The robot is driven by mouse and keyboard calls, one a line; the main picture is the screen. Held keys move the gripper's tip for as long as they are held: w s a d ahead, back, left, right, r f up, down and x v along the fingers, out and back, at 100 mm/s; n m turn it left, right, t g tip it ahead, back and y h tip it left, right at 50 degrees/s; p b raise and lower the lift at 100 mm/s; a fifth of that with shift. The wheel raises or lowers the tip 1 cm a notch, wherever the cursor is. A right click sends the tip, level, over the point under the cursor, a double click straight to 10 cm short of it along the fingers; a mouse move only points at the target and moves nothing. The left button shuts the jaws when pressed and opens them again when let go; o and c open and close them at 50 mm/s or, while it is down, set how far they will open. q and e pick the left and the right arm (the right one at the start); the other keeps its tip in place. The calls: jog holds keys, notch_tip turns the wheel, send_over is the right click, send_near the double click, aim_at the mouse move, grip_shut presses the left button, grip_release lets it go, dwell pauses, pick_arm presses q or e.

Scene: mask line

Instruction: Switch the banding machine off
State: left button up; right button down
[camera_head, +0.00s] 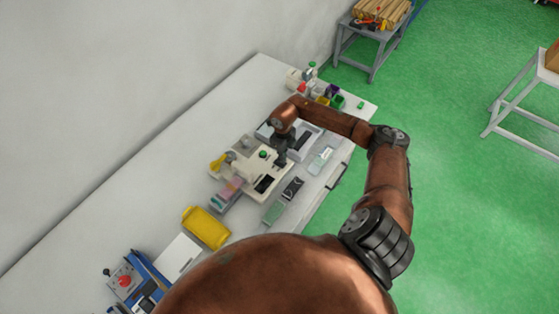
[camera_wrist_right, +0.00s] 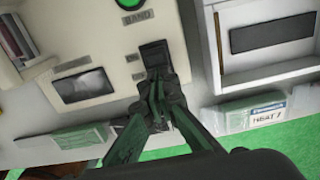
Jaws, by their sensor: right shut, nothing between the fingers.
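The banding machine (camera_head: 241,170) is a beige unit on the white bench. In the right wrist view its panel (camera_wrist_right: 104,40) has a green button (camera_wrist_right: 129,3) by the label BAND, a dark screen (camera_wrist_right: 84,86) and a black switch (camera_wrist_right: 153,53). My right gripper (camera_head: 280,160) is over the machine's right side. In the wrist view the right gripper (camera_wrist_right: 157,88) is shut and empty, its tips at the lower end of the black switch. I cannot tell whether they touch it. The switch's lower part is hidden by the fingers. My left gripper is not in view.
A white tray (camera_wrist_right: 222,45) with a dark slot lies right of the machine. Packs of green-labelled items (camera_wrist_right: 258,112) lie along the bench's front edge. A yellow container (camera_head: 206,227) and a blue device with a red knob (camera_head: 125,281) stand further left. Small coloured bins (camera_head: 326,94) stand behind.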

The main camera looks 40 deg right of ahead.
jog(key=shift+r+p, duration=1.4)
jog(key=shift+r, duration=1.5)
